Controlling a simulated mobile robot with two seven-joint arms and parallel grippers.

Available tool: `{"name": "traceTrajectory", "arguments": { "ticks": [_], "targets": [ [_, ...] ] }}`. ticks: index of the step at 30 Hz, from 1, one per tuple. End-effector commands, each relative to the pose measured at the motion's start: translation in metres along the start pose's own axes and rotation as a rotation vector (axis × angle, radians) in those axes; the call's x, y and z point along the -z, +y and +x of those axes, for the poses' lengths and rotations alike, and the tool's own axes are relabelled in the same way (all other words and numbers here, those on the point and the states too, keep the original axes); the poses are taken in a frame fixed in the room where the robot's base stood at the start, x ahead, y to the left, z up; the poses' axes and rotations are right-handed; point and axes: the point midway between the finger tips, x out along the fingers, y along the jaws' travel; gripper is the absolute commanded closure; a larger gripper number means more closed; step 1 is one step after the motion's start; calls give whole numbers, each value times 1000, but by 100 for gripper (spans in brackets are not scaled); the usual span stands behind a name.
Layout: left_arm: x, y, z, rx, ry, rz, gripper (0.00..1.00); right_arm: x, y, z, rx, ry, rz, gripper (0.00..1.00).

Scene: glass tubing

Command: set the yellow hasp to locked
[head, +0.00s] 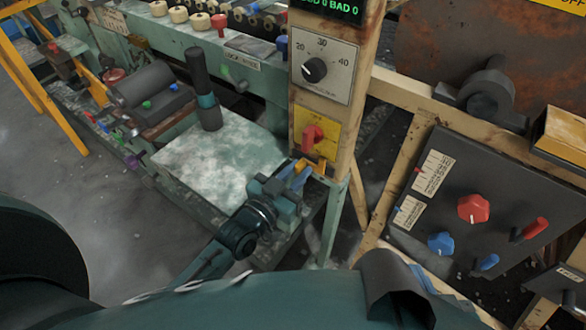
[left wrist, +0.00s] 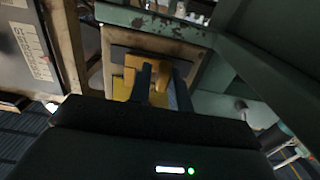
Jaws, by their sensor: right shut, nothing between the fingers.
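The yellow hasp (head: 318,166) is on the front of the beige post, just below a yellow plate (head: 328,124) with a red rotary handle (head: 312,135). My left gripper (head: 298,176) is at the hasp, its fingers overlapping it from the lower left. In the left wrist view, the dark fingers (left wrist: 158,82) stand apart in front of the yellow hasp (left wrist: 150,64), and yellow shows between them. Whether they touch or grip it cannot be told. The hasp's lower part is hidden by the fingers. My right gripper does not show.
A dial (head: 314,70) sits above the yellow plate on the post. A dark panel at the right carries a red knob (head: 473,208) and a blue knob (head: 441,243). A worn pale table (head: 190,165) with a dark upright cylinder (head: 205,95) stands left of the post.

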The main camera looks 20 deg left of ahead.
Motion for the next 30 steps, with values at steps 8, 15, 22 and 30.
{"name": "traceTrajectory", "arguments": {
  "ticks": [8,15,22,30],
  "targets": [
    [-1,1,0,-1,-2,-1,65,2,0,-1,-1,5,2,100],
    [-1,0,-4,0,-2,0,65,1,-1,-3,-4,1,9,100],
    [-1,0,-41,0,-6,0,65,3,-1,-4,-2,-6,13,100],
    [-1,0,-100,-1,-7,1,65,5,-1,2,2,-10,13,100]
  ]
}}
